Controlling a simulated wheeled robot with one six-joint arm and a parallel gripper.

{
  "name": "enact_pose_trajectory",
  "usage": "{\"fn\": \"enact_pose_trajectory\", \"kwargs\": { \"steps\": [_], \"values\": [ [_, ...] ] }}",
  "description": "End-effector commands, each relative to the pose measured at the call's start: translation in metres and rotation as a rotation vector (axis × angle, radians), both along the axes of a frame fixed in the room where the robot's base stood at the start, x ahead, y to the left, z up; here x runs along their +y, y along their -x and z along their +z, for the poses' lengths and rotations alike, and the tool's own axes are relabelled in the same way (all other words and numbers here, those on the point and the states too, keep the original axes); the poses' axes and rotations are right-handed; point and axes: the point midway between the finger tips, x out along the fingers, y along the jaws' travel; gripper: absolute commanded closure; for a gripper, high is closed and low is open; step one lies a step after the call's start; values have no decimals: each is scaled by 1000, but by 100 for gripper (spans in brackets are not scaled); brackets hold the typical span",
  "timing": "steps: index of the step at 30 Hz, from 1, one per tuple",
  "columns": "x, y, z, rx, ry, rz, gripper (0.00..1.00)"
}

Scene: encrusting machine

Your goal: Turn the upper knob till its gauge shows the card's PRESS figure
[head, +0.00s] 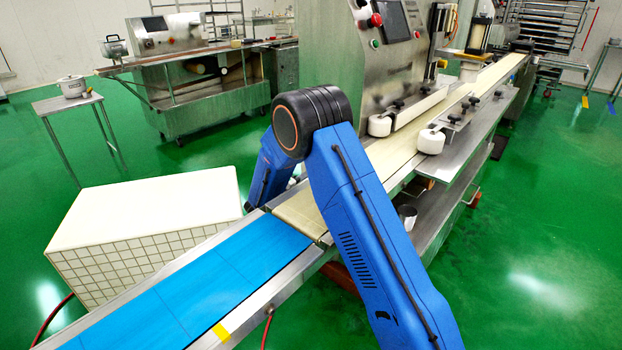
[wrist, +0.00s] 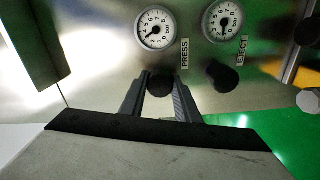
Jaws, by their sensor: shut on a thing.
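In the wrist view my gripper (wrist: 160,88) is shut on the black knob (wrist: 160,81) below the gauge labelled PRESS (wrist: 155,29). The two dark fingers sit on either side of the knob. The PRESS gauge has a white dial and a dark needle that seems to point down and left; its figures are too small to read surely. A second gauge, labelled EJECT (wrist: 222,20), is to the right, with its own black knob (wrist: 222,76) below it. In the head view my gripper, both knobs and both gauges are hidden. I see no readable card.
The gauges sit on a steel panel (wrist: 95,75). In the head view the steel machine (head: 330,60) stands behind my blue arm, above a conveyor with a blue belt (head: 205,290). A white tiled block (head: 150,215) is at left. Green floor at right is clear.

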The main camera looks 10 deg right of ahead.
Motion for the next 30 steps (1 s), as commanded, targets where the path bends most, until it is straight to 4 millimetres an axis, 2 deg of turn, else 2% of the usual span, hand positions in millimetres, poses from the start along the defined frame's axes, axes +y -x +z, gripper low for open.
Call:
{"fn": "enact_pose_trajectory", "kwargs": {
  "steps": [15, 30],
  "values": [
    [0, 1, -2, -349, -257, -1, 93],
    [0, 2, -3, -487, -357, -1, 93]
  ]
}}
